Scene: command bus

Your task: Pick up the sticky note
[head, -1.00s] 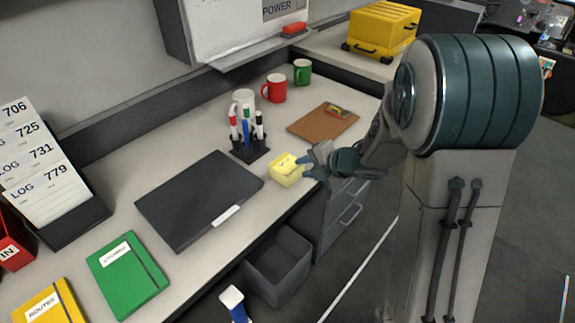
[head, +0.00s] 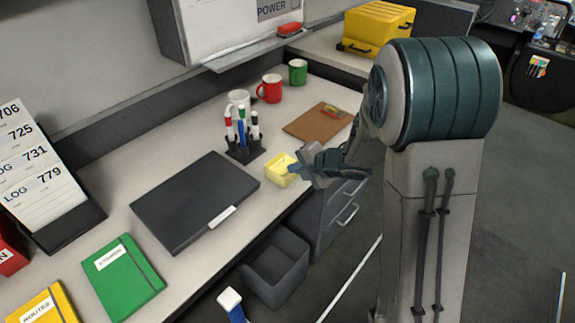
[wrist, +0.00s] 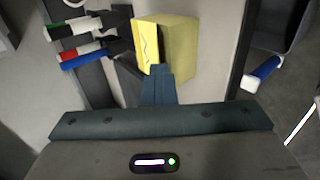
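The sticky note (wrist: 146,44) is a bright yellow sheet with a dark scribble, at the left side of a paler yellow block (wrist: 181,48) in the wrist view. In the head view the yellow block (head: 279,172) sits near the desk's front edge, right of the black laptop-like case. My gripper (head: 294,168) reaches it from the right. In the wrist view my gripper (wrist: 158,70) has its fingers together at the sheet's lower right edge and looks shut on it. The thin edge between the fingertips is hidden.
A pen holder (head: 246,154) stands close behind the block, left of it. A clipboard (head: 318,122) lies behind, with mugs beyond. The dark case (head: 192,200) lies to the left. A bin (head: 274,268) stands below the desk edge.

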